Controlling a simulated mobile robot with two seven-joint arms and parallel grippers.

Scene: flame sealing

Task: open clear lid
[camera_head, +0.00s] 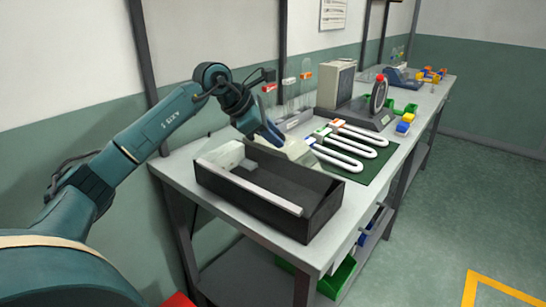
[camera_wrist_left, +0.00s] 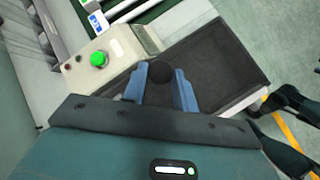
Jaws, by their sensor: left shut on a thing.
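My left gripper (camera_head: 271,136) reaches over the dark open-topped box (camera_head: 325,203) on the bench. A pale control unit (camera_wrist_left: 85,70) with a green button (camera_wrist_left: 98,59) adjoins the box. The gripper hides part of this unit in the head view.
A green mat with white U-shaped pieces (camera_head: 345,147) lies beyond the box. A round gauge-like device (camera_head: 378,97) and a grey unit (camera_head: 336,84) stand further back. Clear tubes (camera_head: 305,85) stand by the wall. The floor at the right is clear.

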